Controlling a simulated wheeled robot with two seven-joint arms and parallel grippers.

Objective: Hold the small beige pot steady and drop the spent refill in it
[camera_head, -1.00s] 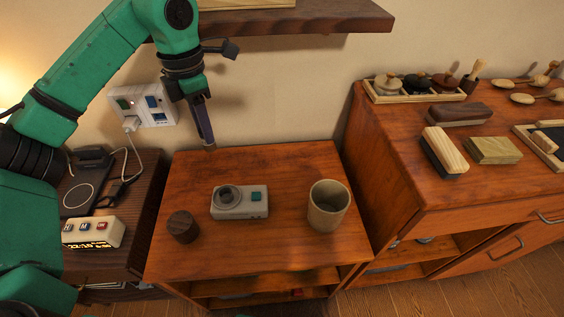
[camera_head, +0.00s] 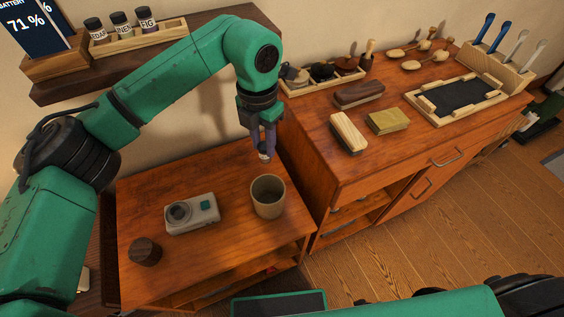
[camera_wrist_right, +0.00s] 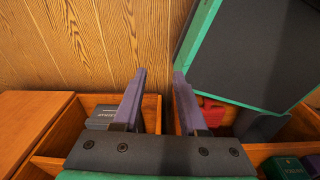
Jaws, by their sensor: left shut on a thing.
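The small beige pot (camera_head: 268,206) stands upright on the wooden cabinet top near its right edge, with its open mouth facing up. My left gripper (camera_head: 264,146) points down just above and behind the pot's rim. It is shut on a small pale piece (camera_head: 265,155), apparently the spent refill, mostly hidden between the fingers. The piece looks apart from the pot. My right gripper (camera_wrist_right: 158,82) shows in the right wrist view, with its fingers apart and nothing between them. It is away from the pot, which does not show in that view.
A grey device (camera_head: 192,214) with a round socket and a dark wooden cap (camera_head: 145,251) stand left of the pot. A taller dresser (camera_head: 340,175) with brushes rises close on the right. A shelf (camera_head: 150,45) overhangs behind. Open compartments (camera_wrist_right: 150,115) lie below my right gripper.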

